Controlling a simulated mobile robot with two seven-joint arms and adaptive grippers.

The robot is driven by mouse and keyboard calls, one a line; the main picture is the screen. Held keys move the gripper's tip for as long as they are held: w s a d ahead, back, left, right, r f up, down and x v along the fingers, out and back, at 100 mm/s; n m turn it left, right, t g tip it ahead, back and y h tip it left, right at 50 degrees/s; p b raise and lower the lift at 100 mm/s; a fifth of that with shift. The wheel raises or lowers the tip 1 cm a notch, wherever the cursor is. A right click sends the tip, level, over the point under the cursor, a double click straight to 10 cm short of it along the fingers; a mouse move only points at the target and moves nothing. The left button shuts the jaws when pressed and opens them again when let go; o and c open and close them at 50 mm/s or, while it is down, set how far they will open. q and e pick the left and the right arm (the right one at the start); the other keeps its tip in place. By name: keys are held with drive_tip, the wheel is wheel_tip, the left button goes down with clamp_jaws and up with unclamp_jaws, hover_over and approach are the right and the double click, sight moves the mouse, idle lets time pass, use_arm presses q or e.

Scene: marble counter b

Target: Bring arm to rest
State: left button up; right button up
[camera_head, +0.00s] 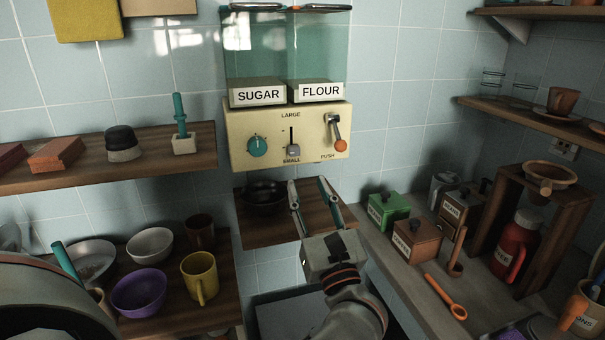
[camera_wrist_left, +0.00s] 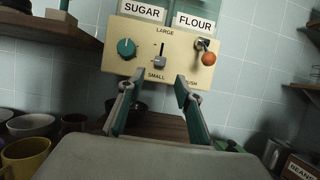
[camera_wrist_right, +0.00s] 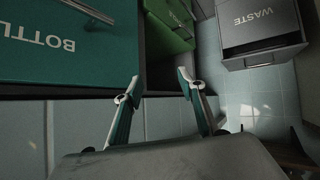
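My left gripper (camera_head: 308,186) is in front of the sugar and flour dispenser (camera_head: 240,135), just below its cream control panel and over the small wooden shelf (camera_head: 262,228). Its fingers are apart with nothing between them; the left wrist view shows the same open fingers (camera_wrist_left: 154,92). A dark bowl (camera_head: 264,195) sits on that shelf, left of the fingers and apart from them. My right gripper (camera_wrist_right: 160,85) is outside the head view. In the right wrist view it is open and empty, facing a green bottle bin (camera_wrist_right: 70,50) and the floor.
A left counter holds a purple bowl (camera_head: 138,293), a yellow mug (camera_head: 200,277) and other dishes. The right counter holds a green box (camera_head: 388,208), a brown box (camera_head: 416,240), an orange spoon (camera_head: 446,296) and a red flask (camera_head: 515,245). A grey waste bin (camera_wrist_right: 262,30) stands near my right gripper.

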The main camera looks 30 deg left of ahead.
use_arm(q)
drive_tip(key=shift+v, duration=0.9)
drive_tip(key=s+d+f+n+t+h, duration=0.25)
drive_tip(key=d+f+n+h, duration=0.65)
drive_tip(key=n, duration=0.7)
drive_tip(key=s+d+f+n+t+h, duration=0.1)
drive_tip(key=d+f+n+t+h, duration=0.3)
drive_tip(key=f+n+h, duration=1)
drive_tip(key=s+a+f+m+g+y, duration=0.1)
drive_tip(key=s+f+m+g, duration=0.1)
drive_tip(key=s+f, duration=0.3)
drive_tip(key=s+a+f+m+g+y, duration=0.1)
drive_tip(key=s+f+g, duration=0.4)
drive_tip(key=f, duration=0.5)
drive_tip(key=s+a+f+m+g+y+p, duration=0.1)
drive_tip(key=s+a+f+m+g, duration=0.1)
drive_tip(key=s+f+m, duration=0.3)
wheel_tip(320, 180, down, 3)
drive_tip(key=shift+a+f+g, duration=0.15)
drive_tip(key=shift+a+g, duration=0.1)
drive_tip(key=shift+g, duration=0.5)
